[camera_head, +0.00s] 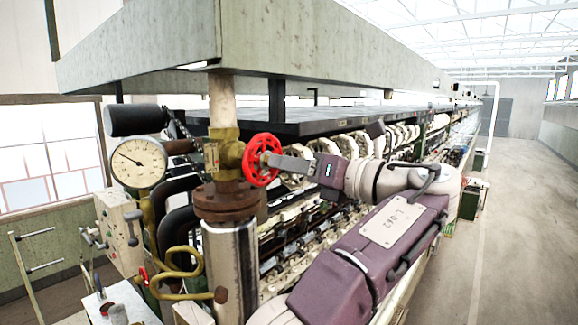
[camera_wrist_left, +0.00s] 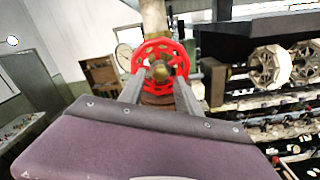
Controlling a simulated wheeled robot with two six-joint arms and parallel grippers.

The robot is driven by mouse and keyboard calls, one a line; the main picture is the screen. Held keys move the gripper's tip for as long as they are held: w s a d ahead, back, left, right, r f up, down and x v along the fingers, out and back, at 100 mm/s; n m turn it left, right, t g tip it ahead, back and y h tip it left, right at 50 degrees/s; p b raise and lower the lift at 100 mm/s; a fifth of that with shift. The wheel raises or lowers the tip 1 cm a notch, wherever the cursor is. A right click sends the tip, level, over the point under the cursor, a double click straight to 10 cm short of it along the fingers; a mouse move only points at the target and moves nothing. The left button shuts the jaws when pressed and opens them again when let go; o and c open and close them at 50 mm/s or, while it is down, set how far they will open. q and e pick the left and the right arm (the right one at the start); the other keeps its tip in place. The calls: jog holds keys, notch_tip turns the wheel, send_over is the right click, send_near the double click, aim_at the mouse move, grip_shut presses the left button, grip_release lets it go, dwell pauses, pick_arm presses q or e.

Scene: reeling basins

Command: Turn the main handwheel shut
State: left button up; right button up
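The red main handwheel (camera_head: 262,173) stands upright on the brass valve body (camera_head: 224,153) in the head view. In the left wrist view the spoked handwheel (camera_wrist_left: 160,47) faces me, with its brass hub in the middle. My left gripper (camera_head: 272,159) is right at the wheel's face, coming from the right. In the left wrist view its two grey fingers (camera_wrist_left: 159,84) are spread, with the hub and lower wheel showing between them. Whether the tips touch the wheel I cannot tell. My right gripper is in neither view.
A pressure gauge (camera_head: 139,162) and bent dark pipes stand left of the valve. A flanged steel pipe (camera_head: 231,265) runs below it. A long reeling machine with a canopy (camera_head: 290,50) stretches behind. The floor (camera_head: 520,220) at the right is clear.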

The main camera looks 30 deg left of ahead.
pick_arm(q)
jog(key=a+n, duration=0.3)
jog(key=n, duration=0.1)
jog(key=shift+w+a, duration=0.15)
jog(key=shift+a, duration=0.05)
grip_shut()
jog(key=m, duration=1)
grip_release()
jog(key=shift+d, duration=0.15)
